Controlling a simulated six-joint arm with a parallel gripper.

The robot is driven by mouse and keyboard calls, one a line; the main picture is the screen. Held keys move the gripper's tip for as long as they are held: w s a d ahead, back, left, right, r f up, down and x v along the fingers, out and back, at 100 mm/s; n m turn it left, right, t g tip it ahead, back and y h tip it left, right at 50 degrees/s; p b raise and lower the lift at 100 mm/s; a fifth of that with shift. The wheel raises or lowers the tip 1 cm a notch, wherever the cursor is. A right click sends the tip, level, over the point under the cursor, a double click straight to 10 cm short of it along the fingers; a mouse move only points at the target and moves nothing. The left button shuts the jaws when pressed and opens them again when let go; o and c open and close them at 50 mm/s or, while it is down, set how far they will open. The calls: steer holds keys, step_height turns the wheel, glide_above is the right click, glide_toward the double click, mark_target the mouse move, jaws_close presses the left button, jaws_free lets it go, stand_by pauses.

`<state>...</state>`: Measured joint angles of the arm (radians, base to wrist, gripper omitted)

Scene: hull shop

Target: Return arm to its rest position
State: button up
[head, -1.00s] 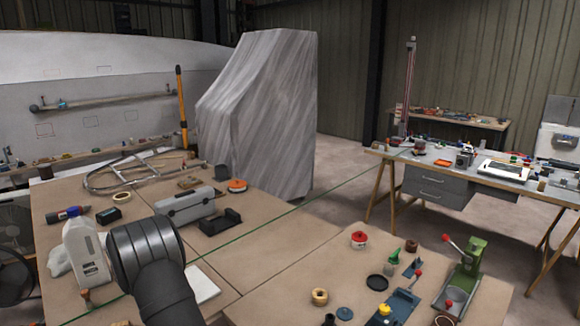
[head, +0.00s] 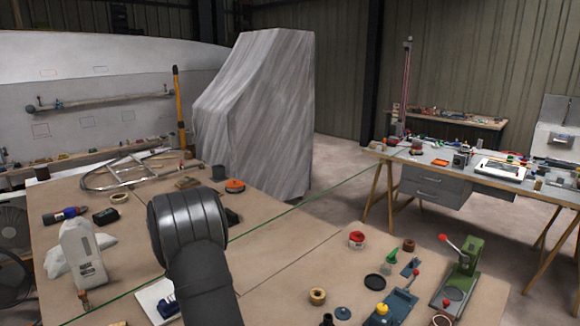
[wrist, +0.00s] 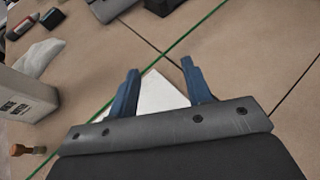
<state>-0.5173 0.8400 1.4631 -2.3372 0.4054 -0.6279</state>
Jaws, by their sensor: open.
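My gripper (wrist: 160,66) shows in the wrist view with two blue fingers spread apart and nothing between them. It is over the tan workbench (wrist: 240,45), and a white sheet (wrist: 157,93) lies below and beyond the fingers. In the head view my dark arm covers part of the left bench, and a bit of the blue gripper (head: 168,308) shows beside it, over the white sheet (head: 152,293). The rest of the gripper is hidden behind the arm there.
A white bottle (head: 82,255) stands to the left of my arm, with a small brown-topped item (head: 86,300) in front. A red tin (head: 356,240), a green press (head: 463,270) and several small parts are on the right. A green line crosses the bench.

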steer(key=s+d+m+h, duration=0.2)
steer(key=s+d, duration=0.1)
steer(key=d, duration=0.9)
steer(key=s+d+r+m+h, duration=0.1)
steer(key=s+d+m+h, duration=0.1)
steer(key=d, duration=1.1)
steer(key=shift+s+d+r+h, duration=0.15)
steer(key=shift+s+r+h, duration=0.15)
steer(key=shift+s+h, duration=0.6)
steer(key=shift+s+y, duration=0.1)
steer(key=shift+y, duration=0.2)
steer(key=w+a+n+y, duration=0.1)
steer(key=w+a+y, duration=0.1)
steer(key=a, duration=0.7)
steer(key=w+a+f+n+y, duration=0.1)
steer(key=w+a, duration=0.3)
steer(key=a, duration=0.6)
steer(key=shift+w+a+f+n+y, duration=0.2)
steer(key=shift+a+n+y, duration=0.1)
steer(key=shift+n+y, duration=0.25)
